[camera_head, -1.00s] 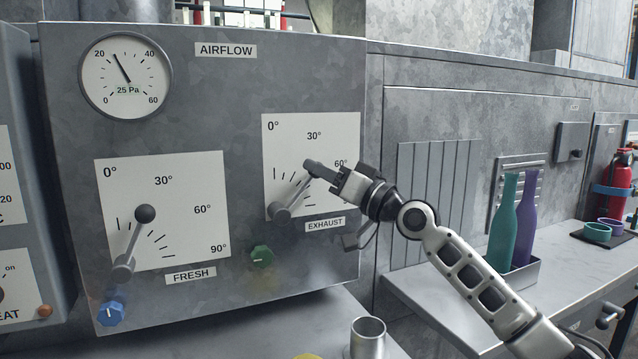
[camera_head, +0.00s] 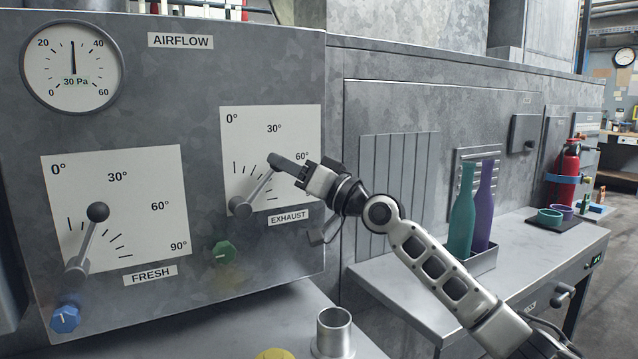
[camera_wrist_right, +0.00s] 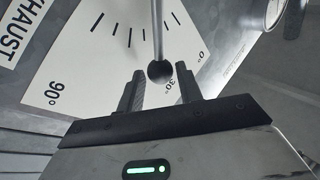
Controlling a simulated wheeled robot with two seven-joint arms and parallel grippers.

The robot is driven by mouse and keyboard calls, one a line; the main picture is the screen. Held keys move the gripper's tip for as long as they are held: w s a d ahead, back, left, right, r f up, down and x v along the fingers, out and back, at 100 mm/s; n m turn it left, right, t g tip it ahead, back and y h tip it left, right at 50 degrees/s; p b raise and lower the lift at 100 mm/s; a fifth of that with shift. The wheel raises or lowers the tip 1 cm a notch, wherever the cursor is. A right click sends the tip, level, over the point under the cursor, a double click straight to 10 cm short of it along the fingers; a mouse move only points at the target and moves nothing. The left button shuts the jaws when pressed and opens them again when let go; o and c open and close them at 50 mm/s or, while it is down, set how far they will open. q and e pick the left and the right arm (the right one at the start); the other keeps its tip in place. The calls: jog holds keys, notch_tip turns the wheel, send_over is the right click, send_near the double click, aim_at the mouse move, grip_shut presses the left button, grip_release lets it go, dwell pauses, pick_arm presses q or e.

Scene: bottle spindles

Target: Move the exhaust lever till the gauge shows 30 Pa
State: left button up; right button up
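The round gauge (camera_head: 72,67) at the upper left of the AIRFLOW panel reads 30 Pa, its needle pointing almost straight up. The exhaust lever (camera_head: 258,188) slants up and right across its white scale plate (camera_head: 233,150), its end between the 30° and 60° labels. My right gripper (camera_head: 281,162) is at the lever's upper end and hides the knob in the head view. My left gripper is not in view.
The fresh lever (camera_head: 87,240) stands to the left on its own scale. A blue knob (camera_head: 65,318) and green knob (camera_head: 224,252) sit low on the panel. A metal cup (camera_head: 333,335) stands below. Teal (camera_head: 461,215) and purple (camera_head: 484,205) bottles stand at right.

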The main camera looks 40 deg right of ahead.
pick_arm(q)
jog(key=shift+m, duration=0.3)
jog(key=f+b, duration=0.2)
jog(key=b, duration=0.1)
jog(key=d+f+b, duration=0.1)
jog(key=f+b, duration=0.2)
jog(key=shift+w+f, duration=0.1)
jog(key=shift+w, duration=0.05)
pick_arm(e)
jog(key=v, duration=1.5)
jog(key=shift+s+r, duration=0.1)
